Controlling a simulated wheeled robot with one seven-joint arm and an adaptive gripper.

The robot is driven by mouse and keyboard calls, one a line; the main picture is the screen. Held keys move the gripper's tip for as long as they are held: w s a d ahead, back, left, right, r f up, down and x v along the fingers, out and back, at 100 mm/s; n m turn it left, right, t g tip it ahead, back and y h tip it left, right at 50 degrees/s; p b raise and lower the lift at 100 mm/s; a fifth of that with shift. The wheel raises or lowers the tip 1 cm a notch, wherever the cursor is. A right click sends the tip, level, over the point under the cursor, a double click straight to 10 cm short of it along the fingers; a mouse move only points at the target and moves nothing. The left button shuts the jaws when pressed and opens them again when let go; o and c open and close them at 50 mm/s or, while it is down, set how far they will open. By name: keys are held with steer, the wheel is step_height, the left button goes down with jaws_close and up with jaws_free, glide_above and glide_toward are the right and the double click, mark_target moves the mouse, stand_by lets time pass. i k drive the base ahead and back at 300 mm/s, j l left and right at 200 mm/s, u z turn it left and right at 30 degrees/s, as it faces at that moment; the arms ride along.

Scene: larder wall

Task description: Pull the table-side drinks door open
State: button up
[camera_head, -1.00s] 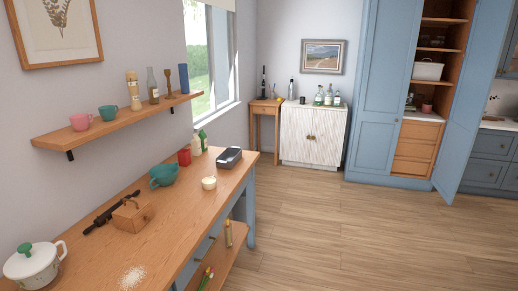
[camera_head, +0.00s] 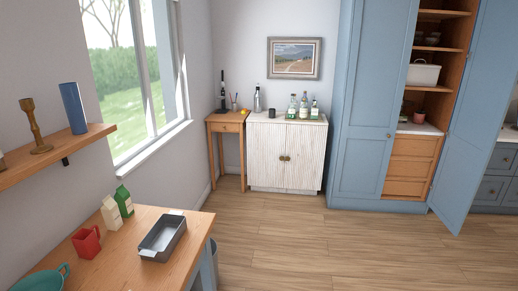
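A white ribbed drinks cabinet (camera_head: 262,155) stands against the far wall, with bottles (camera_head: 304,105) on its top. Its two doors are shut and meet at the middle, where two small brass-coloured knobs (camera_head: 285,158) sit side by side. The left door (camera_head: 264,157) is on the side of a small wooden side table (camera_head: 227,125). The right door (camera_head: 305,158) is on the side of the blue larder. My gripper is not in view.
The wooden floor (camera_head: 330,245) before the cabinet is clear.

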mark_target(265, 141)
steer(key=i, duration=4.35)
steer(key=i+u, duration=0.1)
steer(key=i, duration=0.55)
steer(key=i+l+u, duration=0.1)
steer(key=i, duration=0.55)
